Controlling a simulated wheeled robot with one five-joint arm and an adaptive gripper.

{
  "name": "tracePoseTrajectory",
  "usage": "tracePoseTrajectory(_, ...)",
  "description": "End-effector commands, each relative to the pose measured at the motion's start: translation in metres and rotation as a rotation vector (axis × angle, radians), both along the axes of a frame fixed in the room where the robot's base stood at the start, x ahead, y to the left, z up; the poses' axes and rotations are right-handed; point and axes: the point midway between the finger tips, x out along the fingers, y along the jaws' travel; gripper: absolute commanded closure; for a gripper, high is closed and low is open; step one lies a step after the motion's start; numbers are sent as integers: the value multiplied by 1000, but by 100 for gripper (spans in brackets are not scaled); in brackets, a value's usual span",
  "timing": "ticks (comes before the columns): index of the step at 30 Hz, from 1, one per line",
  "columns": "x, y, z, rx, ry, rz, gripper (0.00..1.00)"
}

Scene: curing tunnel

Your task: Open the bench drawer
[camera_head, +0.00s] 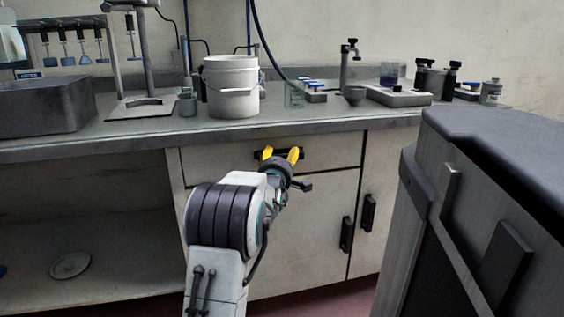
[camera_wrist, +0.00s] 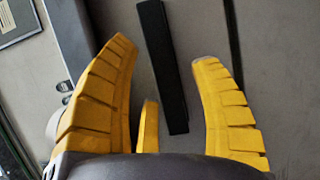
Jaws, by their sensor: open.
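The bench drawer (camera_head: 220,159) is a pale front just under the worktop, and it looks flush and shut. Its dark bar handle (camera_head: 298,155) is partly covered by my gripper (camera_head: 280,154) in the head view. My gripper's yellow fingers are spread open in front of the handle. In the wrist view the black handle (camera_wrist: 163,70) runs slightly tilted between the open fingers of my gripper (camera_wrist: 165,52), with a gap on both sides. I cannot tell how far the fingertips reach past the bar in depth.
Cupboard doors with black upright handles (camera_head: 347,235) sit below the drawer. An open shelf space (camera_head: 80,220) is at left. A large grey cabinet (camera_head: 500,190) blocks the right front. The worktop (camera_head: 150,128) carries a white bucket (camera_head: 232,88) and lab ware.

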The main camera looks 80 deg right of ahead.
Motion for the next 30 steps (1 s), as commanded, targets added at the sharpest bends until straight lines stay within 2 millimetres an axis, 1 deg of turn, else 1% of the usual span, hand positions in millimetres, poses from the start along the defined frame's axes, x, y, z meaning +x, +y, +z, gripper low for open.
tracePoseTrajectory(3, 0, -7, 0, 1, 0, 0, 42)
tracePoseTrajectory(7, 0, -11, 0, 0, 0, 0, 42)
tracePoseTrajectory(20, 0, -13, 0, 0, 0, 0, 41)
tracePoseTrajectory(30, 0, -13, 0, 0, 0, 0, 71)
